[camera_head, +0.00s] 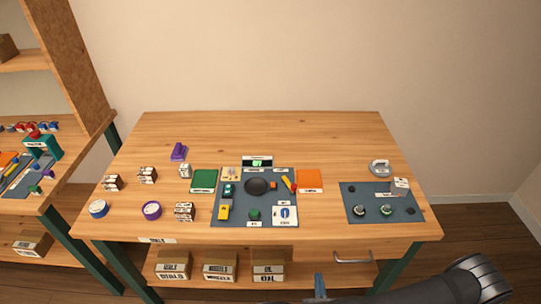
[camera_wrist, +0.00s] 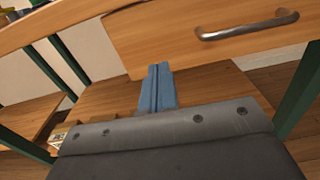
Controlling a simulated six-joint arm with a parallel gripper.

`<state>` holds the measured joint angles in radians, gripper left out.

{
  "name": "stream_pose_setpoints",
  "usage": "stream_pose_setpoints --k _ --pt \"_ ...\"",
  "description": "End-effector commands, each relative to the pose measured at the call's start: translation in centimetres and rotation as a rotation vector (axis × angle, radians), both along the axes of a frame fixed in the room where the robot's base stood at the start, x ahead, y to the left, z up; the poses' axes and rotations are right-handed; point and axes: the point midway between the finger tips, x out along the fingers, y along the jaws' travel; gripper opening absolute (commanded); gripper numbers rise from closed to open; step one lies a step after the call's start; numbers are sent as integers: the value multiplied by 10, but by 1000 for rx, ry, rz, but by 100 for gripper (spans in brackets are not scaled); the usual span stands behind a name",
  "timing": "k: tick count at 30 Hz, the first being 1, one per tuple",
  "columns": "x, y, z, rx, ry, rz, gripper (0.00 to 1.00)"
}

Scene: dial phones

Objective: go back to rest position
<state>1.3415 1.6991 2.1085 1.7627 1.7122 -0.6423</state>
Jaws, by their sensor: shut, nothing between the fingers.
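My gripper (camera_head: 319,283) shows at the bottom edge of the head view, in front of the wooden table (camera_head: 300,135) and below its top. Its blue fingers are closed together and hold nothing. In the wrist view my gripper (camera_wrist: 160,70) points toward the table's front, below the drawer (camera_wrist: 210,35) with its metal handle (camera_wrist: 248,25). The fingers appear apart from the drawer and the shelf. Part of my dark arm shows at the lower right of the head view.
A dark mat (camera_head: 225,218) with a black round dish (camera_head: 256,187) and small parts lies mid-table. Another mat (camera_head: 350,190) lies at right. Boxes (camera_head: 220,268) stand on the lower shelf. A shelving unit (camera_head: 75,60) stands at left. The table's back is clear.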

Motion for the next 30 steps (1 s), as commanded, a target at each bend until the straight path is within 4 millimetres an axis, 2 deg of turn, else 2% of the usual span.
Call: stream_pose_setpoints --k 30 --pt "66 0 0 -8 -3 8 0"
